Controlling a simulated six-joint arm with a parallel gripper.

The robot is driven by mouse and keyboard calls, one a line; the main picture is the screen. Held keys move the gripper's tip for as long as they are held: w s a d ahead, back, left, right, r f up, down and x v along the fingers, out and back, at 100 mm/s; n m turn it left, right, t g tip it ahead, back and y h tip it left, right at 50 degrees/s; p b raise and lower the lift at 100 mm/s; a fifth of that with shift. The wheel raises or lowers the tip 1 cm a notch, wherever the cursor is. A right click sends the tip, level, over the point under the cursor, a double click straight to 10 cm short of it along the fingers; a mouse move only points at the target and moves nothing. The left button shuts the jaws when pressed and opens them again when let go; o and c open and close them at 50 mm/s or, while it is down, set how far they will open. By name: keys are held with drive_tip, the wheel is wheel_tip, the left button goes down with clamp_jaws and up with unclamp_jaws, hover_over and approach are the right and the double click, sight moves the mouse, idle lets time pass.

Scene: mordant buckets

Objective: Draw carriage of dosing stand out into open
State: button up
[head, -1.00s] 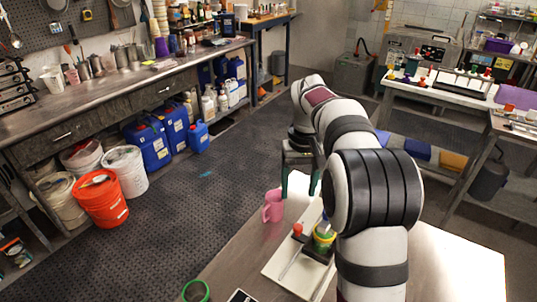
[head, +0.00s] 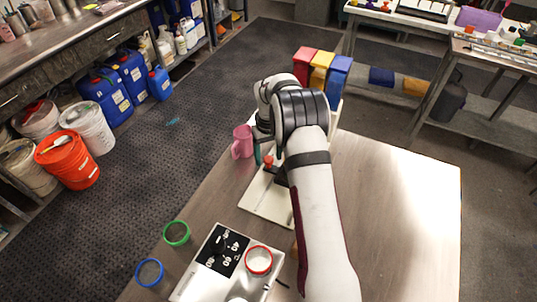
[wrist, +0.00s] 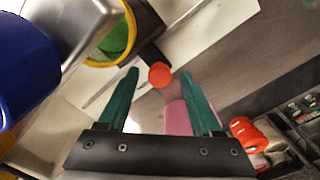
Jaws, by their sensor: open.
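The dosing stand has a white base plate (head: 258,200) on the table; it also shows in the wrist view (wrist: 210,25). The carriage has a red knob (head: 268,160) on a dark block, also in the wrist view (wrist: 160,75). A yellow-rimmed cup with green inside (wrist: 112,45) sits beside the block, under a silver metal part (wrist: 85,25). My gripper (head: 263,148) is low over the stand, open and empty. In the wrist view the knob lies ahead, between the two green fingertips (wrist: 160,90). My arm hides much of the stand in the head view.
A pink mug (head: 242,141) stands close left of my gripper. The table's right side is clear.

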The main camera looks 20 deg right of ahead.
clamp_jaws()
idle(0.3)
idle(1.1)
